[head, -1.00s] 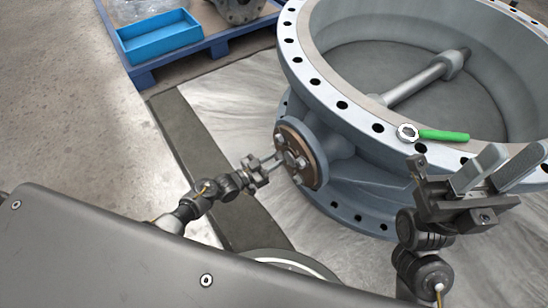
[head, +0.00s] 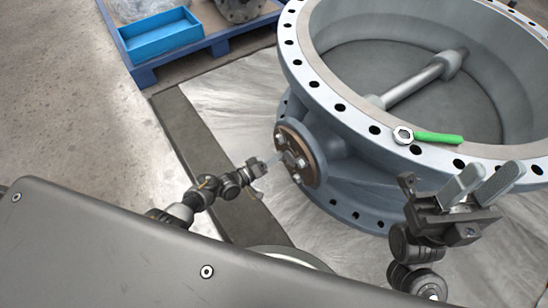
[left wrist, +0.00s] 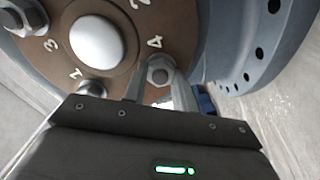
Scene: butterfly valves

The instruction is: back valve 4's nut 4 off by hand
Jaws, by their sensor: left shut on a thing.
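The large blue-grey butterfly valve (head: 350,185) lies flat, with a round brown plate (head: 312,160) on its near side. The left wrist view shows the plate (left wrist: 128,45) close up, with numbers beside its nuts. Nut 4 (left wrist: 160,72) is a grey hex nut below the number 4. My left gripper (head: 277,159) reaches the plate from the left. In the left wrist view its fingers (left wrist: 160,88) are shut on nut 4, one on each side. My right gripper (head: 492,178) is open and empty, in front of the valve's rim at the right.
A wrench with a green handle (head: 438,138) lies on the valve's top rim. A blue tray (head: 162,40) stands on a blue pallet (head: 145,76) at the back left. Nut 1 (left wrist: 92,88) and other nuts sit close to my left fingers. Floor is clear at left.

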